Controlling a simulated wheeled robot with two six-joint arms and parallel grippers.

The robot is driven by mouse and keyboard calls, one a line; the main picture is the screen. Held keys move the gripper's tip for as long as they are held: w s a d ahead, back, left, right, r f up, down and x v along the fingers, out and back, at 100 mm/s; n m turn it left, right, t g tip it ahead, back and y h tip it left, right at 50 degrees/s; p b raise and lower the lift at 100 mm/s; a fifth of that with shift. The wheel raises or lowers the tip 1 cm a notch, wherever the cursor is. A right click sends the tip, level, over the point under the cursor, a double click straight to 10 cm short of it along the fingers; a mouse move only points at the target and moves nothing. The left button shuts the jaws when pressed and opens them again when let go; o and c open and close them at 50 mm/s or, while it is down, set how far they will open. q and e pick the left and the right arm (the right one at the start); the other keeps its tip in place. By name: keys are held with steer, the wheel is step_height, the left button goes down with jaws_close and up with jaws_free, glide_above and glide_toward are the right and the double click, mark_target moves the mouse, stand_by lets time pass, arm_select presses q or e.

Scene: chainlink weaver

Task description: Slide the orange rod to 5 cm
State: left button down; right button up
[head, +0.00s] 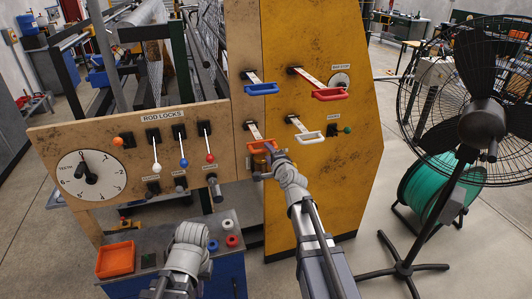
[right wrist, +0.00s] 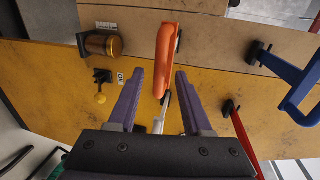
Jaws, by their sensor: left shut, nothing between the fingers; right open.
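The orange rod's handle (head: 263,146) sticks out low on the left of the yellow panel. In the right wrist view the orange handle (right wrist: 166,60) stands between the tips of my right gripper's open fingers (right wrist: 159,76), with a gap visible on both sides. In the head view my right gripper (head: 268,165) is at this handle and partly covers it. The orange rod's scale (head: 254,130) is too small to read. My left gripper (head: 190,238) is shut and empty in front of the wooden lock panel, above the blue cabinet, seen mostly from behind.
Close around are the blue handle (head: 262,88), red handle (head: 328,93) and white handle (head: 310,137). The rod locks panel (head: 100,150) with levers and a dial (head: 88,175) is at left. A black fan (head: 482,115) stands at right.

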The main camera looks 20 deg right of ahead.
mark_target(266, 151)
steer(key=x, duration=0.3)
steer(key=shift+w, duration=0.2)
steer(key=shift+s, duration=0.1)
jaws_close()
stand_by(1.2)
